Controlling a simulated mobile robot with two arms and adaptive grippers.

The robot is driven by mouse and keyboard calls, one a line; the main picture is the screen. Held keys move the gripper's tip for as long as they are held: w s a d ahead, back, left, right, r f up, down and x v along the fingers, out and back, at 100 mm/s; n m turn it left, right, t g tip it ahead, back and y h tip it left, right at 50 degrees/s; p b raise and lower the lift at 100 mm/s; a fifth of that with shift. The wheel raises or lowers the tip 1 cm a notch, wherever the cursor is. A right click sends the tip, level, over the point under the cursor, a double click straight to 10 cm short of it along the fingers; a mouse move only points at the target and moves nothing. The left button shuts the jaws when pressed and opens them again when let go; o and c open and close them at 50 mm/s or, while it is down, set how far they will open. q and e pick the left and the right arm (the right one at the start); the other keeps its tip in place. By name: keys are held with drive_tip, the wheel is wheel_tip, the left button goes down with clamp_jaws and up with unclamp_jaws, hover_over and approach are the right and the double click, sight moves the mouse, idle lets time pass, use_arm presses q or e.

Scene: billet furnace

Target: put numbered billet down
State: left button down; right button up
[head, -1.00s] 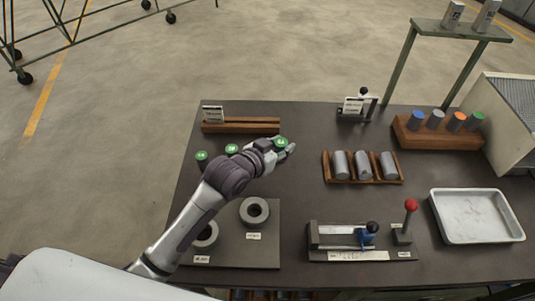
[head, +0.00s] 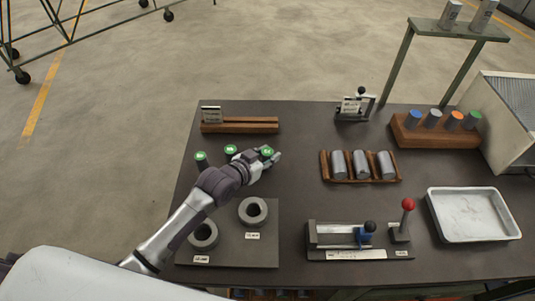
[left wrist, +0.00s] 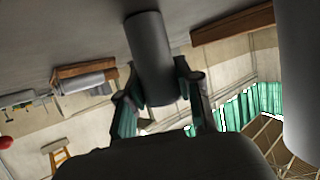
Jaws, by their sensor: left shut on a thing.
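My left gripper (head: 270,157) is shut on a grey cylindrical billet with a green numbered top (head: 267,151), over the left half of the dark table. The left wrist view shows the billet (left wrist: 152,55) between the two fingers, with one end towards the table surface. I cannot tell whether that end touches the table. Two more green-topped billets, one at the far left (head: 201,158) and one nearer the gripper (head: 231,150), stand left of the held one. The number on the held billet is too small to read surely. My right gripper is not in view.
A wooden rack (head: 240,127) with a label lies behind the gripper. Two grey rings, a front one (head: 203,234) and a rear one (head: 253,211), sit on a plate. A wooden tray of grey cylinders (head: 361,181) stands to the right. The table between gripper and tray is clear.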

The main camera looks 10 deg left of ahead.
use_arm(q)
drive_tip(key=c, duration=0.8)
unclamp_jaws()
drive_tip(key=shift+s+r, duration=0.1)
drive_tip(key=shift+s, duration=0.05)
drive_tip(key=v, duration=1)
drive_tip(key=shift+s+a+r+b, duration=0.15)
drive_tip(key=shift+s+b, duration=0.1)
drive_tip(key=shift+b, duration=0.15)
drive_tip(key=shift+s+a+r, duration=0.2)
drive_tip(key=shift+s+r, duration=0.1)
drive_tip(key=shift+s, duration=0.2)
